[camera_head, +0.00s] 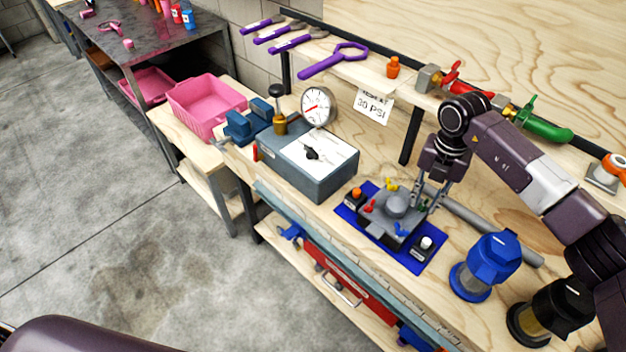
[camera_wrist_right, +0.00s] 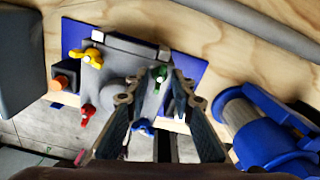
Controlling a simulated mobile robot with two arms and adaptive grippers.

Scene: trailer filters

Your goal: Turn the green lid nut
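The green lid nut (camera_wrist_right: 160,76) sits on the grey lidded housing (camera_wrist_right: 118,68) in the right wrist view. Yellow (camera_wrist_right: 92,56), red (camera_wrist_right: 87,113) and blue (camera_wrist_right: 143,127) wing nuts sit at its other corners. In the head view the housing (camera_head: 386,222) stands on a blue mat (camera_head: 430,246), and the green nut is mostly hidden by the fingers. My right gripper (camera_head: 428,200) points down at that corner. It also shows in the wrist view (camera_wrist_right: 163,92), open, with a finger on either side of the green nut. I cannot tell whether they touch it. My left gripper is not in view.
A grey box (camera_head: 300,172) with a gauge (camera_head: 317,105) stands left of the mat. A blue-capped filter (camera_head: 487,262) and a black one (camera_head: 555,310) stand to the right. A grey pipe (camera_head: 490,232) lies behind the gripper. Valves (camera_head: 540,122) line the back.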

